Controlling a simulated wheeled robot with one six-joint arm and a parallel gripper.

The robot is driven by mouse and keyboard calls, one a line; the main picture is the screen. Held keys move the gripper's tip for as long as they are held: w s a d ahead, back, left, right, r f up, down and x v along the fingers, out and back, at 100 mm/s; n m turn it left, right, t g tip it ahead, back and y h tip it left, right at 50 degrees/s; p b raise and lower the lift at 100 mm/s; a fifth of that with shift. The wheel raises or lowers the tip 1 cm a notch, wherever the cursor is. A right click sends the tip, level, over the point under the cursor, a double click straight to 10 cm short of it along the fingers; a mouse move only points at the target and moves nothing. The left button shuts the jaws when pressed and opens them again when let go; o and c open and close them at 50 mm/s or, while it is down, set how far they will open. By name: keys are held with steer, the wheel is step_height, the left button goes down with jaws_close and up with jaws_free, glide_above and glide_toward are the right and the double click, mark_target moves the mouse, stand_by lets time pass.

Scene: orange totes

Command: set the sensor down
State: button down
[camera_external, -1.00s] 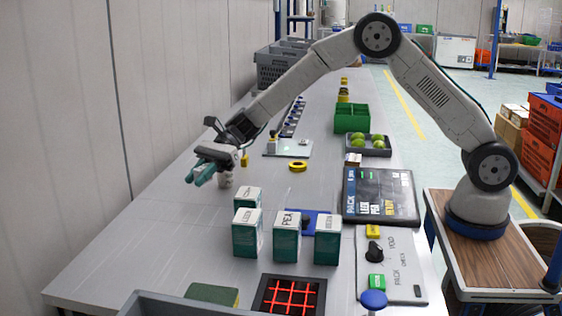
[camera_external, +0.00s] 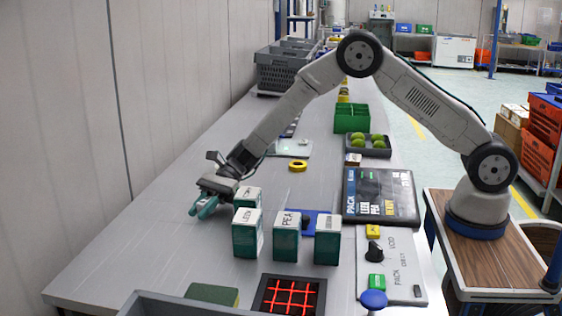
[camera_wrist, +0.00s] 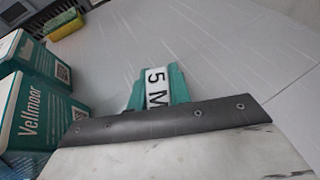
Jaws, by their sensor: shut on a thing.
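My gripper (camera_external: 203,208) is low over the left part of the grey table, just left of the teal-and-white cartons. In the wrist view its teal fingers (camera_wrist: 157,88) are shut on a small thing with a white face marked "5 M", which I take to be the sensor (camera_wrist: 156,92). Only that face shows; the rest is hidden by the gripper. In the external view the sensor cannot be made out. I cannot tell whether it touches the table.
Several teal-and-white cartons (camera_external: 247,240) stand close to the right of my gripper; one (camera_wrist: 35,115) shows at left in the wrist view. A red-lined black tray (camera_external: 290,296) and a green-topped block (camera_external: 212,294) are nearer the front. The table (camera_external: 130,245) left of my gripper is bare.

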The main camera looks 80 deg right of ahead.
steer(key=c, duration=1.3)
jaws_free()
